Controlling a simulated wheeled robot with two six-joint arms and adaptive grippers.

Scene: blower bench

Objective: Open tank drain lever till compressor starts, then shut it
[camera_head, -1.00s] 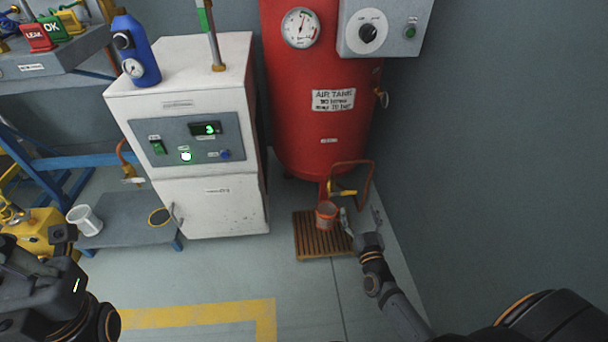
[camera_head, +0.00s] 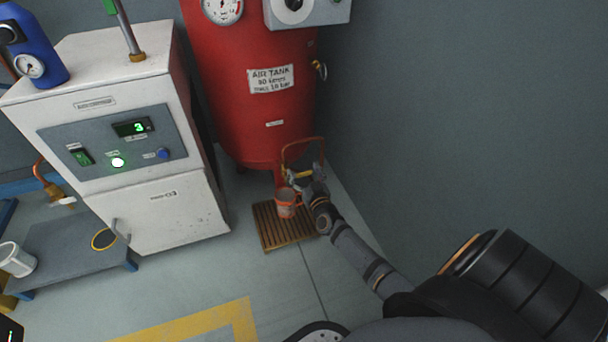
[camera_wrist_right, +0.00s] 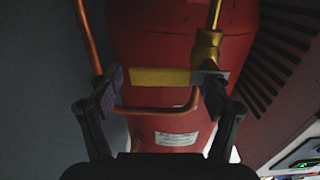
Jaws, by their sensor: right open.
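The yellow drain lever (camera_head: 291,173) is at the bottom of the red air tank (camera_head: 250,100), by a copper pipe loop. My right gripper (camera_head: 300,180) is at the lever and partly hides it. In the right wrist view, the lever (camera_wrist_right: 158,77) lies crosswise between the two open fingers of my right gripper (camera_wrist_right: 163,90); contact is unclear. The white compressor cabinet (camera_head: 165,215) has a display (camera_head: 133,127) reading 3 and a lit green-white lamp (camera_head: 118,162). My left gripper is out of view.
An orange bucket (camera_head: 286,208) stands on a wooden slatted mat (camera_head: 272,236) under the drain. A grey wall (camera_head: 450,120) is close on the right. A low blue-grey platform (camera_head: 75,245) with a white cup (camera_head: 16,260) is left. The floor in front is clear.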

